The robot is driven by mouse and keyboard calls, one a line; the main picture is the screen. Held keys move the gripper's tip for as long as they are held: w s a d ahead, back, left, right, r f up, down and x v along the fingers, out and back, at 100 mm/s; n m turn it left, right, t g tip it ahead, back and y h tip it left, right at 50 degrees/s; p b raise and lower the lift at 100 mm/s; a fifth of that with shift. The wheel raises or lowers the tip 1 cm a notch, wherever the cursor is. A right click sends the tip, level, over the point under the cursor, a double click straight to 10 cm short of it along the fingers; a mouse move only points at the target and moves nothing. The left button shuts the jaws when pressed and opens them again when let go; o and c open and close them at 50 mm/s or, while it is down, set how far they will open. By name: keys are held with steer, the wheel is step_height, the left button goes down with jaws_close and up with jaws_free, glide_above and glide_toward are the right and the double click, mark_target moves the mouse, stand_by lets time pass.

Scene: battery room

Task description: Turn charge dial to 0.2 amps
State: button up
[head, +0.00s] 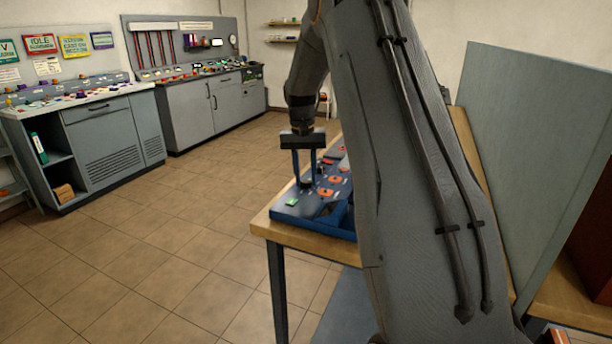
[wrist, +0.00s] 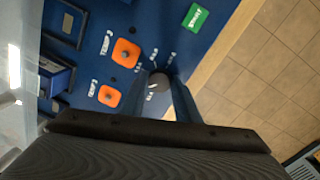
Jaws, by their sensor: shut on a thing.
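The charge dial (wrist: 159,81) is a small dark round knob on a blue panel (wrist: 160,20), with white scale marks and lettering around it. The lettering is too small and blurred to read its setting. My gripper (wrist: 160,88) is shut on the dial, with one finger on either side. In the head view my gripper (head: 305,182) points down onto the panel (head: 285,211) near its left end, and the dial is mostly hidden between the fingers.
Orange switches (wrist: 126,53) and a green label (wrist: 195,17) are near the dial. The panel lies on a wooden table (head: 262,222), close to its edge. Grey consoles (head: 110,130) stand along the far walls. Open tiled floor (head: 160,240) lies left of the table.

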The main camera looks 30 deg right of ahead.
mark_target(304, 181)
steer(key=shift+m, duration=0.6)
steer(key=shift+w, duration=0.1)
steer(key=shift+r, duration=0.1)
steer(key=o, duration=1.1)
steer(key=shift+c, duration=0.2)
steer(key=shift+w+a+r+b, duration=0.1)
steer(key=shift+r+b, duration=0.2)
steer(key=shift+r, duration=1.65)
steer(key=shift+a+r+b, duration=0.1)
steer(key=shift+r+b, duration=0.2)
steer(key=shift+r, duration=1.6)
steer(key=s+a+f+n, duration=0.2)
steer(key=s+a, duration=0.4)
steer(key=s, duration=0.4)
steer(key=s+a+f+n, duration=0.3)
steer(key=s+a+f, duration=0.2)
steer(key=s, duration=0.6)
steer(key=s+a+f+n, duration=0.2)
steer(key=s+a+f, duration=0.2)
steer(key=s+a, duration=0.5)
steer(key=shift+s+f+n+t, duration=0.15)
steer(key=shift+s+n+t, duration=0.2)
steer(key=shift+s, duration=0.85)
